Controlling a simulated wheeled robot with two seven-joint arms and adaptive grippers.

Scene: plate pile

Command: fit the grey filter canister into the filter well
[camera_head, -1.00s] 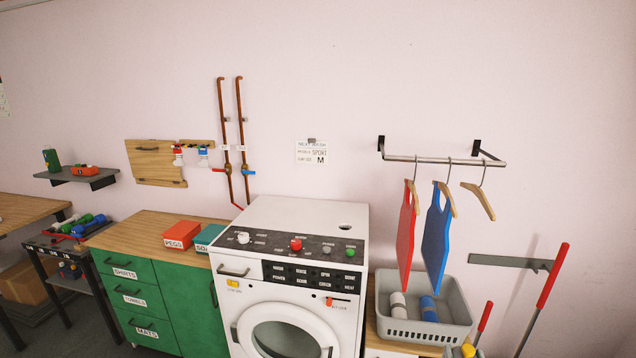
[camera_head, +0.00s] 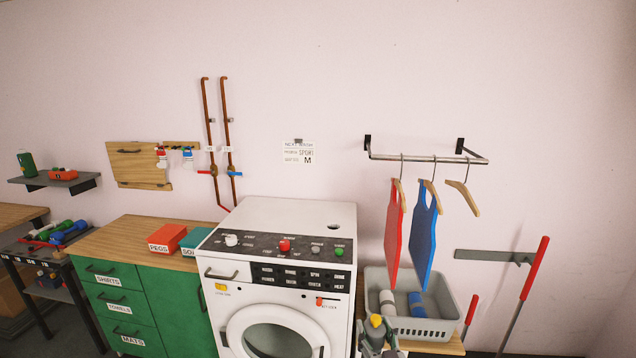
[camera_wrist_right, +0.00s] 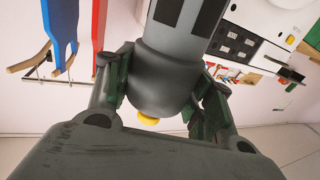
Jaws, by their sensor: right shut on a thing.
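The grey filter canister (camera_wrist_right: 168,75) fills the middle of the right wrist view, with dark patches on its body and a yellow knob (camera_wrist_right: 148,119) at its end. My right gripper (camera_wrist_right: 163,88) is shut on it, one finger on each side. In the head view my right gripper (camera_head: 375,341) is at the bottom edge, in front of the washing machine's right side, with the yellow knob pointing up. A dark round opening (camera_head: 334,227) is in the white machine's top; I cannot tell whether it is the filter well. My left gripper is not in view.
The washing machine (camera_head: 290,213) stands between the green drawer cabinet (camera_head: 175,303) and a grey basket (camera_head: 440,322). Red and blue boards (camera_head: 423,240) hang above the basket. Red and teal boxes (camera_head: 166,238) sit on the cabinet. The machine's top is mostly clear.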

